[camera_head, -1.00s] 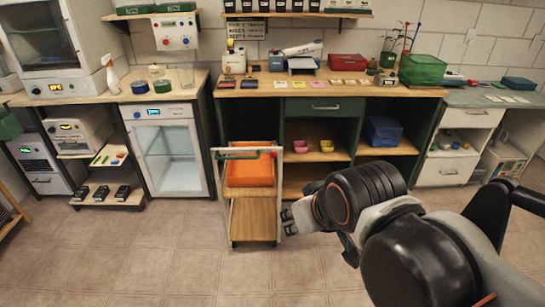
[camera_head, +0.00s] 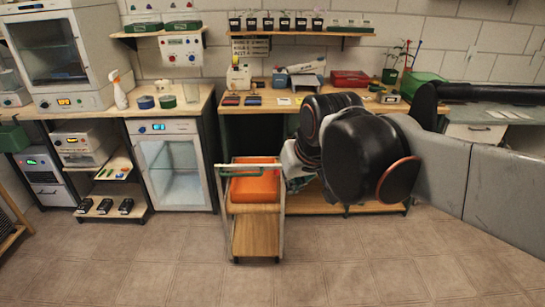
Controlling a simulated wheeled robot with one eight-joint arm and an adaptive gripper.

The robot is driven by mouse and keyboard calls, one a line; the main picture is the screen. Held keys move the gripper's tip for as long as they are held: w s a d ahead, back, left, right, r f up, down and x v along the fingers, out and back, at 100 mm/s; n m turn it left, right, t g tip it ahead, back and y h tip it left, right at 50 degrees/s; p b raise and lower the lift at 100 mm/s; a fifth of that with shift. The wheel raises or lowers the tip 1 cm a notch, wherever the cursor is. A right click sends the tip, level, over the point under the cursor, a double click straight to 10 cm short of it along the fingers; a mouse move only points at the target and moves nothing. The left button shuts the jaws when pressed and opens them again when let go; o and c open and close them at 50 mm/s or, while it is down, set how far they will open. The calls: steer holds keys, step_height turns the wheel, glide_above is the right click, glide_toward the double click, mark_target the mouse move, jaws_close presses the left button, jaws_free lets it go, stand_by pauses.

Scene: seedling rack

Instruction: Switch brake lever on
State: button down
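A small trolley (camera_head: 231,247) with a pale frame stands in front of the workbench. My gripper (camera_head: 291,171) is by the upper right side of the trolley, mostly hidden behind my own dark arm links. Its fingertips cannot be made out, nor whether it touches the trolley.
The trolley carries an orange bin (camera_head: 255,188) above a wooden lower shelf (camera_head: 256,236). The workbench (camera_head: 228,106) stands behind it, and a glass-door cabinet (camera_head: 172,172) is to the left. The tiled floor (camera_head: 330,270) in front is clear.

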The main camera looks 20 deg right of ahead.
steer(key=w+d+r+m+g+p, duration=0.1)
steer(key=w+d+p, duration=0.15)
steer(key=w, duration=0.75)
steer(key=w+d+r+p, duration=0.1)
steer(key=w+d, duration=0.2)
steer(key=w, duration=0.8)
steer(key=w+d+f+m+g+p, duration=0.1)
steer(key=w+d+f+p, duration=0.3)
steer(key=w+f, duration=0.8)
steer(key=w+d, duration=0.2)
steer(key=w, duration=0.1)
steer(key=shift+w+d+m+g, duration=0.2)
steer(key=shift+m+g, duration=0.1)
steer(key=shift+g, duration=0.1)
steer(key=shift+f, duration=0.1)
steer(key=b, duration=0.4)
glide_above(276, 171)
steer(key=w+d, duration=0.1)
steer(key=d, duration=0.1)
steer(key=f, duration=1.1)
steer(key=shift+a+f, duration=0.2)
steer(key=shift+f, duration=0.15)
steer(key=shift+a+f+b, duration=0.15)
steer(key=shift+f+b, duration=0.3)
steer(key=shift+f, duration=0.4)
